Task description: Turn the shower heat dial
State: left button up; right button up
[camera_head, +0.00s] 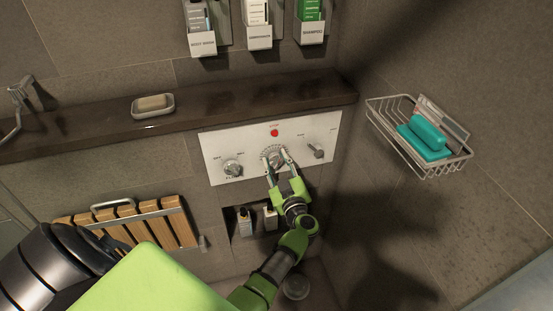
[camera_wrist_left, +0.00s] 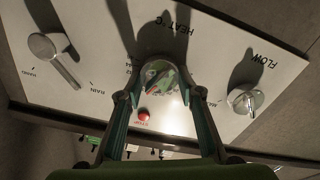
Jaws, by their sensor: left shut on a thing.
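The white shower panel (camera_head: 213,147) is on the tiled wall, with the round heat dial (camera_head: 274,156) at its middle. My left gripper (camera_head: 276,158) reaches up from below, with one finger on each side of the dial, shut on it. In the left wrist view the panel appears upside down; the heat dial (camera_wrist_left: 158,77), marked "HEAT °C" and with a red pointer, sits between the fingers of my left gripper (camera_wrist_left: 160,97). The fingers partly hide the dial's rim. My right gripper is not in view.
A flow knob (camera_head: 232,168) and a lever knob (camera_head: 316,151) flank the dial; a red stop button (camera_head: 274,133) sits above it. A dark ledge (camera_head: 220,112) with a soap dish (camera_head: 153,112) runs above. A wire basket (camera_head: 452,160) is at right, a wooden folding seat (camera_head: 150,225) at left.

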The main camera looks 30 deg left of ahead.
pick_arm(q)
jog(key=shift+s+d+f+n, duration=0.3)
jog(key=shift+f+n, duration=0.1)
jog(key=shift+f, duration=0.15)
jog(key=shift+c, duration=0.2)
jog(key=o, duration=1.1)
jog(key=shift+w, duration=0.1)
jog(key=shift+w+r, duration=0.1)
jog(key=shift+r, duration=0.2)
jog(key=shift+a+r, duration=0.1)
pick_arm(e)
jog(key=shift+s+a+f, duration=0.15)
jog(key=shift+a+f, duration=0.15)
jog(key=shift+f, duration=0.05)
